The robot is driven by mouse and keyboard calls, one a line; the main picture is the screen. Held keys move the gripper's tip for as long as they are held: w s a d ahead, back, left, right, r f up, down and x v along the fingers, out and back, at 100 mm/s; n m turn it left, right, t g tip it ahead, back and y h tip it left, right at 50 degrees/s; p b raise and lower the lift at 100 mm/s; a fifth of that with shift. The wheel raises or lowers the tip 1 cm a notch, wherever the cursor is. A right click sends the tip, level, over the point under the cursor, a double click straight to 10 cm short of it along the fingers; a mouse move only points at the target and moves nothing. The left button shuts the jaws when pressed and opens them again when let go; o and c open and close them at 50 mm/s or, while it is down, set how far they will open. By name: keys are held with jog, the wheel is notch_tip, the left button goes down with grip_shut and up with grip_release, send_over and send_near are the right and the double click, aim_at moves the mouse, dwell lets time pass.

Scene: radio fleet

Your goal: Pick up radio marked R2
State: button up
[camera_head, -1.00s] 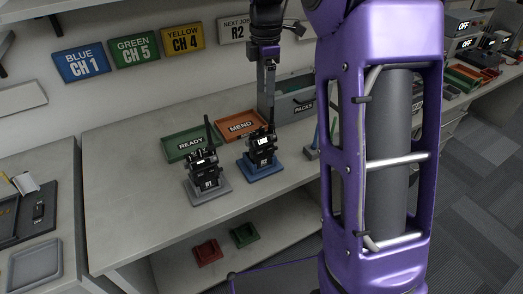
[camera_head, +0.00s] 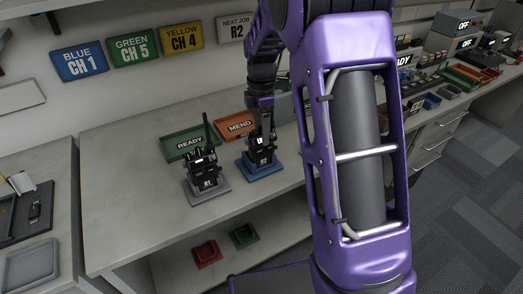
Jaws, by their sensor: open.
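A black radio (camera_head: 257,155) stands upright in a blue stand (camera_head: 249,168) on the bench; its marking is too small to read. Another black radio (camera_head: 203,165) with a tall antenna stands in a grey stand (camera_head: 222,191) to the left, with a label that looks like R1. My gripper (camera_head: 264,136) points down at the radio in the blue stand, with its open jaws at the top of that radio. The fingers and the radio overlap, so I cannot tell whether they touch. A wall sign (camera_head: 235,28) reads "NEXT JOB R2".
A green READY tray (camera_head: 174,148) and an orange MEND tray (camera_head: 231,119) lie behind the radios. A grey bin (camera_head: 285,108) is partly hidden behind my arm. Red and green holders sit on the lower shelf. The bench's left part is clear.

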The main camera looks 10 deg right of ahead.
grip_shut()
dwell(0.3)
dwell(1.1)
